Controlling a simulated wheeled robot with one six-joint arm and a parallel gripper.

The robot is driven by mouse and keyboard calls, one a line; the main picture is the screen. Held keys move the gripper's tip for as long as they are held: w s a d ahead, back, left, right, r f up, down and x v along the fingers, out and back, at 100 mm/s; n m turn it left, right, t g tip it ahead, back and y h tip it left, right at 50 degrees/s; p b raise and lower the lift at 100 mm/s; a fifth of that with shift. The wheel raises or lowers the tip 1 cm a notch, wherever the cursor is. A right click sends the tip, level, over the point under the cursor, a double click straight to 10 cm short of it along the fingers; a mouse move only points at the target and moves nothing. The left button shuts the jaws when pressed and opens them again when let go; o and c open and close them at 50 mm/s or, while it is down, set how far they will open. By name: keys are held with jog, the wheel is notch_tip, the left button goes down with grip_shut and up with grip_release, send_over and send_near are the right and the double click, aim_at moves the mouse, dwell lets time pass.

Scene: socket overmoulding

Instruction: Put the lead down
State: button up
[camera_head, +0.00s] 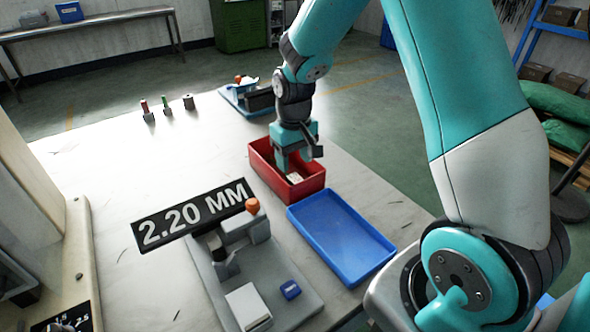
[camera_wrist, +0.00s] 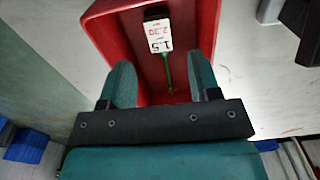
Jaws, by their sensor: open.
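The lead (camera_wrist: 167,72) has a dark plug end, a green cable and a white tag reading 1.5 and 2.30. It lies inside the red bin (camera_wrist: 110,25), between my fingers in the wrist view. In the head view only a pale bit of its tag (camera_head: 295,177) shows in the red bin (camera_head: 310,190). My gripper (camera_head: 294,163) points down into the bin and is open; in the wrist view the fingers (camera_wrist: 160,85) stand apart, with gaps on both sides of the lead. The fingers hide part of the bin.
An empty blue tray (camera_head: 342,238) stands just right of the red bin. A grey fixture (camera_head: 240,245) with an orange knob and a 2.20 MM sign (camera_head: 195,215) is in front. Another fixture (camera_head: 250,97) stands behind. Small posts (camera_head: 166,104) stand at the back left; the table's left middle is clear.

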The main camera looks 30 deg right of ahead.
notch_tip(320, 180, up, 7)
jog(key=s+a+r+n+y, duration=0.2)
jog(key=s+a+r, duration=0.3)
jog(key=s+a, duration=0.3)
jog(key=s+a+r+n+y, duration=0.2)
jog(key=s+a+r+n, duration=0.3)
jog(key=s+a, duration=0.4)
jog(key=s, duration=0.6)
jog(key=shift+s+a, duration=0.15)
jog(key=shift+a, duration=0.15)
